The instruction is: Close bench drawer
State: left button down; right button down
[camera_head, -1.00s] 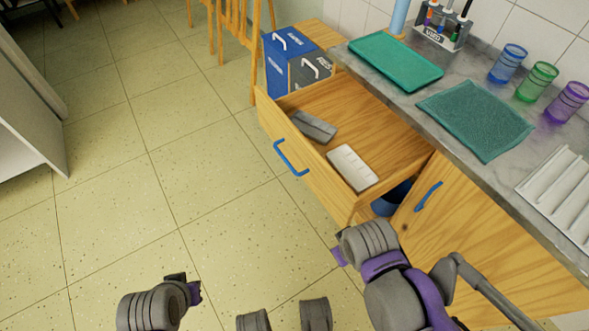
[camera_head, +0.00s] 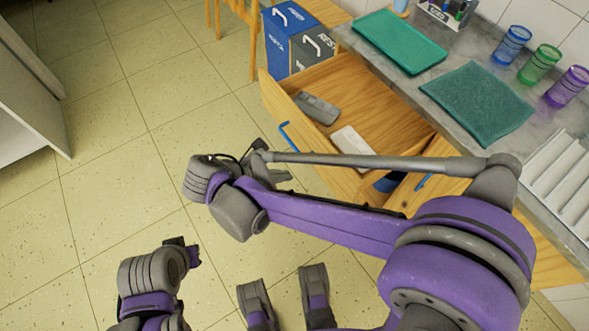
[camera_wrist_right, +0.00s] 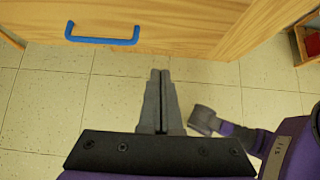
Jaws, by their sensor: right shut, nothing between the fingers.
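The wooden bench drawer (camera_head: 395,100) stands pulled out from under the counter. Its blue handle (camera_head: 284,134) is on the front panel, partly hidden by my right arm. A dark grey item and a white item lie inside. My right gripper (camera_head: 283,176) is shut and empty, just in front of the drawer front. In the right wrist view its closed fingers (camera_wrist_right: 160,76) point at the panel below and right of the blue handle (camera_wrist_right: 102,34), not touching the handle.
A marble counter (camera_head: 440,105) holds a green tray (camera_head: 400,40), a teal cloth (camera_head: 478,105), coloured cups and a white rack. Blue and grey bins (camera_head: 295,45) stand beyond the drawer. A lower cabinet door is below the counter. Tiled floor on the left is clear.

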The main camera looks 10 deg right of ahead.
aim_at(323, 168)
jog(key=x, duration=0.3)
jog(key=d+r+b+x, duration=0.1)
jog(key=x, duration=0.3)
jog(key=b+x, duration=0.1)
jog(key=x, duration=0.2)
jog(key=shift+w+d, duration=0.3)
jog(key=shift+d, duration=0.1)
jog(key=shift+w+d, duration=0.2)
jog(key=shift+d, duration=0.35)
jog(key=w+d, duration=0.3)
jog(key=d, duration=0.6)
jog(key=w+d, duration=0.3)
jog(key=d, duration=0.6)
jog(key=w+d, duration=0.3)
jog(key=d, duration=0.6)
jog(key=shift+w+b, duration=0.3)
jog(key=shift+w, duration=0.1)
jog(key=shift+w+d+r, duration=0.1)
jog(key=shift+d+r, duration=0.05)
jog(key=shift+d, duration=0.1)
jog(key=shift+d, duration=0.1)
